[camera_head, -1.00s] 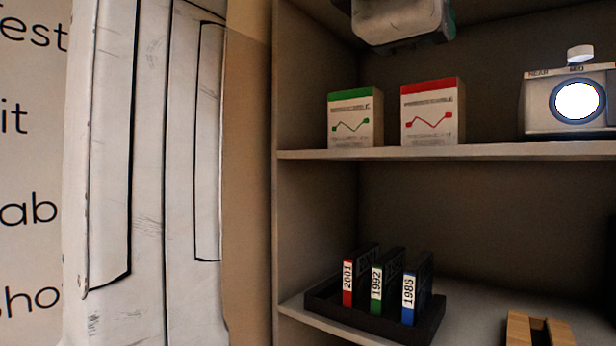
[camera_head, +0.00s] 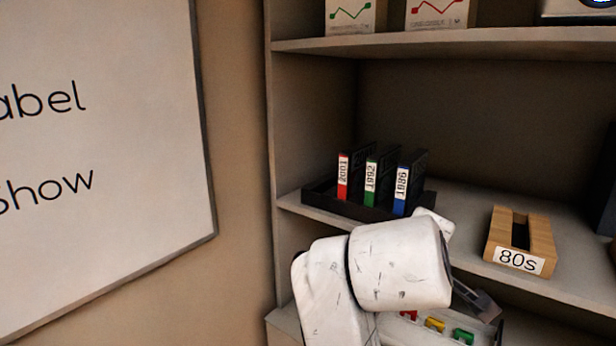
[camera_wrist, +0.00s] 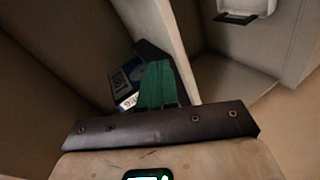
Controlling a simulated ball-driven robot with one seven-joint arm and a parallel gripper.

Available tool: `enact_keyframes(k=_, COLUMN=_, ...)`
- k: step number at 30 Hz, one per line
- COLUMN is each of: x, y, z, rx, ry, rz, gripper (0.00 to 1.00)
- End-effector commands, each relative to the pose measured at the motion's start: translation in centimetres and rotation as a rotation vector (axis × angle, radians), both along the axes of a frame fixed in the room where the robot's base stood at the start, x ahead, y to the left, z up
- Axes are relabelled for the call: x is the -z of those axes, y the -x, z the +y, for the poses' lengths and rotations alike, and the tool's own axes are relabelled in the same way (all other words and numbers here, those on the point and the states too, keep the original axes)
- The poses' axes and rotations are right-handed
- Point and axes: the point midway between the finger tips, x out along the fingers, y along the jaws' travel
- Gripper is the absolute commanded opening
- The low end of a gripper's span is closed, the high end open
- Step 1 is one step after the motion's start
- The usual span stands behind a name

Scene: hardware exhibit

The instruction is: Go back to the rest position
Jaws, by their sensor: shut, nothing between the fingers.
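My gripper (camera_wrist: 157,68) shows in the wrist view as green fingers held together, with nothing between them. Behind them is a dark case with a blue and white label (camera_wrist: 122,80), partly hidden. In the head view my white arm is folded in front of the lower shelf, and I cannot make out the fingertips there. Three dark cases stand upright in a black tray (camera_head: 320,202): the red 2001 case (camera_head: 343,176), the green 1992 case (camera_head: 371,181) and the blue 1986 case (camera_head: 401,188). My arm is in front of the tray's right part.
A wooden 80s holder (camera_head: 520,240) stands empty on the same shelf, right of my arm. Boxes with graphs (camera_head: 350,14) stand on the upper shelf (camera_head: 420,43). Red, yellow (camera_head: 435,325) and green pieces lie below. A whiteboard (camera_head: 90,130) hangs left of the shelving.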

Motion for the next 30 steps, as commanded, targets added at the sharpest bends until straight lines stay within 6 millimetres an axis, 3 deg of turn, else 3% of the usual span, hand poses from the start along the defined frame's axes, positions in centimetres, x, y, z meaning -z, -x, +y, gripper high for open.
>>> enact_keyframes(k=1, x=3.7, y=0.6, z=-1.3, rx=0.015, ry=-0.038, rz=0.036, gripper=0.0)
enact_keyframes(k=8, x=17.7, y=5.5, z=-5.9, rx=0.105, ry=-0.27, rz=0.177, gripper=0.0)
enact_keyframes(k=15, x=30.0, y=14.9, z=-9.5, rx=0.273, ry=-0.528, rz=0.331, gripper=0.0)
enact_keyframes(k=22, x=38.5, y=26.4, z=-10.7, rx=0.492, ry=-0.773, rz=0.478, gripper=0.0)
enact_keyframes(k=27, x=41.4, y=33.1, z=-10.2, rx=0.632, ry=-0.903, rz=0.554, gripper=0.0)
enact_keyframes(k=30, x=42.1, y=35.2, z=-9.8, rx=0.68, ry=-0.946, rz=0.576, gripper=0.0)
